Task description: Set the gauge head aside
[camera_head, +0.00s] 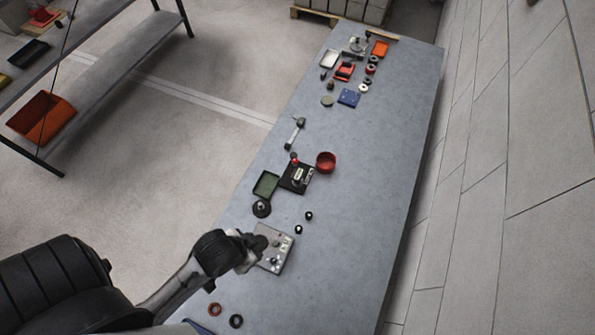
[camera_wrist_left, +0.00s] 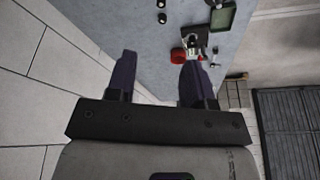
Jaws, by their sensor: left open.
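I cannot tell for certain which small part is the gauge head. A dark round piece with a pale top (camera_head: 262,208) stands beside the green tray (camera_head: 266,184). A grey plate with small fittings (camera_head: 272,258) lies at the near part of the bench. My left gripper (camera_head: 258,250) is over this plate's left edge in the head view, and its fingers hide part of it. In the left wrist view my left gripper (camera_wrist_left: 158,78) has its two dark fingers apart with nothing between them. My right gripper is not in view.
A black fixture (camera_head: 297,177) and a red bowl (camera_head: 326,162) stand mid-bench (camera_head: 345,215). Two small black parts (camera_head: 303,223) lie near the plate. Two rings (camera_head: 225,315) lie at the near end. Several parts crowd the far end. The bench's right side is clear.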

